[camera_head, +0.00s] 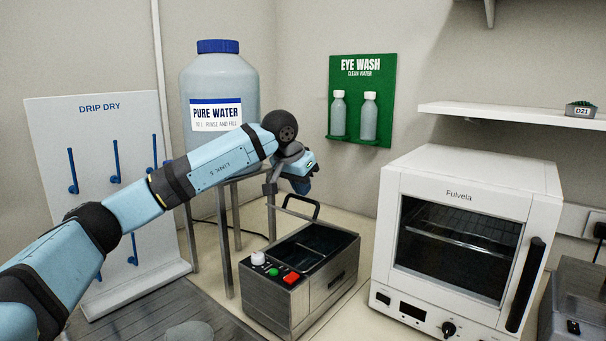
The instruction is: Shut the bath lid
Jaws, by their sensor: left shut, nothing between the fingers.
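The steel bath (333,277) stands on the bench, with a white knob, a green button and a red switch at its front-left end. Its top is open and shows a dark inside. A black handle loop (301,203) rises at the bath's far left edge; it seems to belong to the lid, whose panel I cannot make out clearly. My left gripper (270,189) is above and behind the bath's far left side, near the handle. It is shut and empty. I cannot tell whether it touches the handle. My right gripper is not in view.
A white oven (462,190) stands close on the bath's right. A large water bottle (221,88) sits on a metal stand behind my left arm. A drip-dry board (100,180) with blue pegs is at the left. A green eye wash panel (362,83) hangs behind.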

